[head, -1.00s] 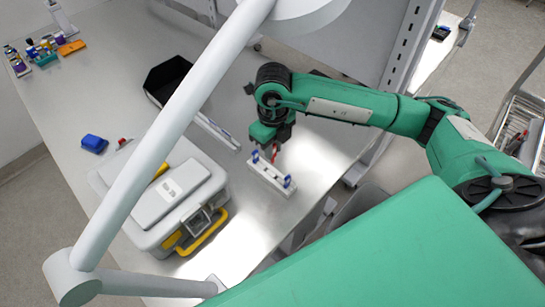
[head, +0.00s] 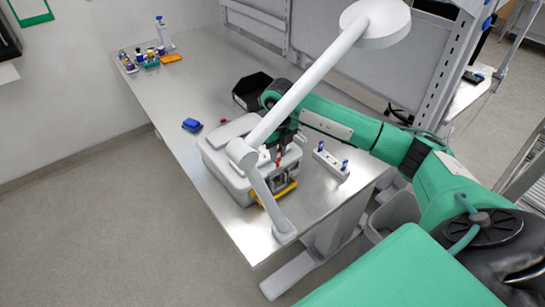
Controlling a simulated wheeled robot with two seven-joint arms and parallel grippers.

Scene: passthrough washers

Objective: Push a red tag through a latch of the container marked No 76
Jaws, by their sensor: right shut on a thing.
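The grey container (head: 218,160) stands on the steel table, with a yellow handle (head: 286,189) at its right front side. Its lid label is hidden or too small to read, so I cannot confirm the number. My right gripper (head: 279,149) is shut on a small red tag (head: 279,157) and points down close to the container's latch side. I cannot tell whether the tag touches the latch. The white lamp arm crosses in front of the container and hides part of it. My left gripper is not in view.
A white holder with blue posts (head: 330,164) stands right of the container. A black bin (head: 247,92) is behind, a blue item (head: 191,125) at left. The lamp arm (head: 298,92) stands close to my right gripper.

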